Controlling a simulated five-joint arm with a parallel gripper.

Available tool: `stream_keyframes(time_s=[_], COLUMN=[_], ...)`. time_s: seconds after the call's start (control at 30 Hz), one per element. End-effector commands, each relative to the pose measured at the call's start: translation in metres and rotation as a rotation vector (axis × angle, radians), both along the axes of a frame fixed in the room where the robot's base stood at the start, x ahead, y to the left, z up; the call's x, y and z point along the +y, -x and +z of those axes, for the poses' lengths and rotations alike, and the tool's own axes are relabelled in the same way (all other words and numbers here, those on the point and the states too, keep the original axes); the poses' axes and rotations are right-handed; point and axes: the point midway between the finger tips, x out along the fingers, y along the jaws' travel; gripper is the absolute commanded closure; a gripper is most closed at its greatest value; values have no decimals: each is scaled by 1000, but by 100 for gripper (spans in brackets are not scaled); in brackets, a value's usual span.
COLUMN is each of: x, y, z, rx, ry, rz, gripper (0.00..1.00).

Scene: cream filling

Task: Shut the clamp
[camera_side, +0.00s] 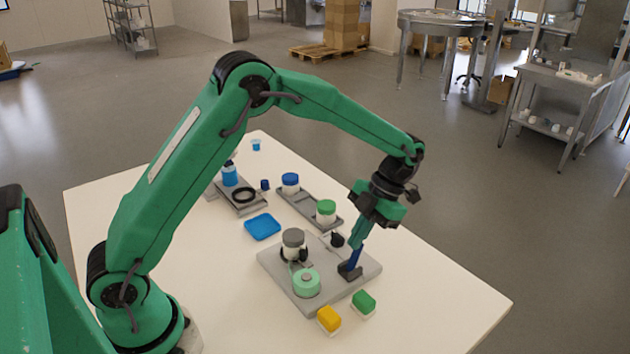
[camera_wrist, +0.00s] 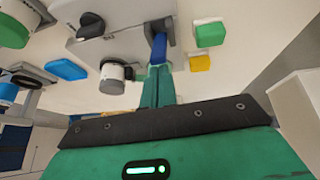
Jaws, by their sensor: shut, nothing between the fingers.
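The grey plate (camera_side: 325,289) carries what looks like the clamp, a blue lever (camera_side: 355,257) on a dark base (camera_side: 349,272) near the plate's right corner. The lever stands steeply up. In the wrist view the lever (camera_wrist: 159,47) lies straight beyond my fingertips, with its dark base (camera_wrist: 161,27) behind it. My gripper (camera_side: 359,238) is shut and empty, pointing down at the lever's top; I cannot tell whether it touches. My green fingers (camera_wrist: 158,72) also show in the wrist view. A grey-lidded jar (camera_side: 293,240) stands on the plate among dark fittings.
A mint-green disc (camera_side: 306,282) and a dark knob (camera_side: 337,240) are on the plate. A yellow block (camera_side: 329,319) and a green block (camera_side: 364,303) lie in front. A blue tray (camera_side: 262,227) and a rack with lidded jars (camera_side: 305,205) are behind. The table's right side is clear.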

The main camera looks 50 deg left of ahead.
Motion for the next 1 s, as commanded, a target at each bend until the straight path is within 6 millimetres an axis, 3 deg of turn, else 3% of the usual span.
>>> stream_keyframes(time_s=[1.0], x=[0], y=[-5], z=[18], rx=[-2], ry=[1], rz=[0], gripper=[100])
